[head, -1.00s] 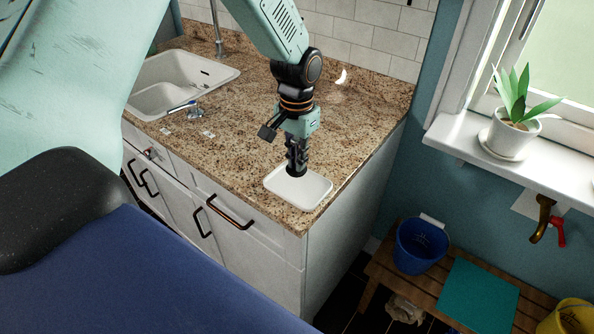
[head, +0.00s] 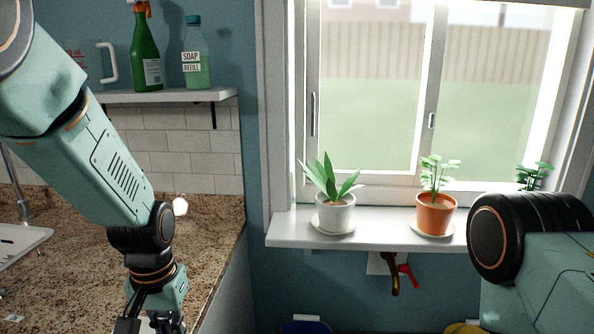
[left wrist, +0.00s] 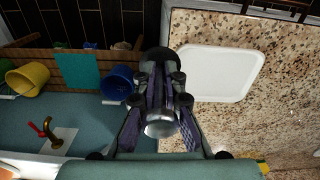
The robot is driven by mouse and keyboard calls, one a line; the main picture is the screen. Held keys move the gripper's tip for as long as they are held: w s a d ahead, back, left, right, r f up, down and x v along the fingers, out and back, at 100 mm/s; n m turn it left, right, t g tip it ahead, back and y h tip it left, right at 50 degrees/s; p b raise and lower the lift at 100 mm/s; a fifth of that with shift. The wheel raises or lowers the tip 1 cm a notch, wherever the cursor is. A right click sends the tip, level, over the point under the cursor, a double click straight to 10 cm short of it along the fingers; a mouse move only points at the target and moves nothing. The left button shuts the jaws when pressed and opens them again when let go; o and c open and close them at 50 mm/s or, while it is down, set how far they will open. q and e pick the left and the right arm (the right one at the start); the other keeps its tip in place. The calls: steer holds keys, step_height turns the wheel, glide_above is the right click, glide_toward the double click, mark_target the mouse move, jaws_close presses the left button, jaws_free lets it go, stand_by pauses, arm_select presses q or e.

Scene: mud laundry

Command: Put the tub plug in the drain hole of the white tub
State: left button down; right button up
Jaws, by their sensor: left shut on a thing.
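My left gripper (left wrist: 162,85) is shut on a dark round thing, seemingly the tub plug (left wrist: 159,59), at its fingertips in the left wrist view. The plug appears beside the left edge of the white tray (left wrist: 215,73) on the counter; its height above the counter is unclear. In the head view my left gripper (head: 152,312) is at the bottom left, its fingertips cut off by the frame. I cannot make out the white tub or its drain hole in either current view. My right gripper is not in view; only my right arm shows.
A windowsill (head: 385,222) holds potted plants above a brass tap (head: 391,272).

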arm_select(q)
steer(key=s+d+f+b, duration=0.3)
steer(key=f+b, duration=0.5)
steer(key=shift+d+b, duration=0.2)
steer(key=shift+b, duration=0.2)
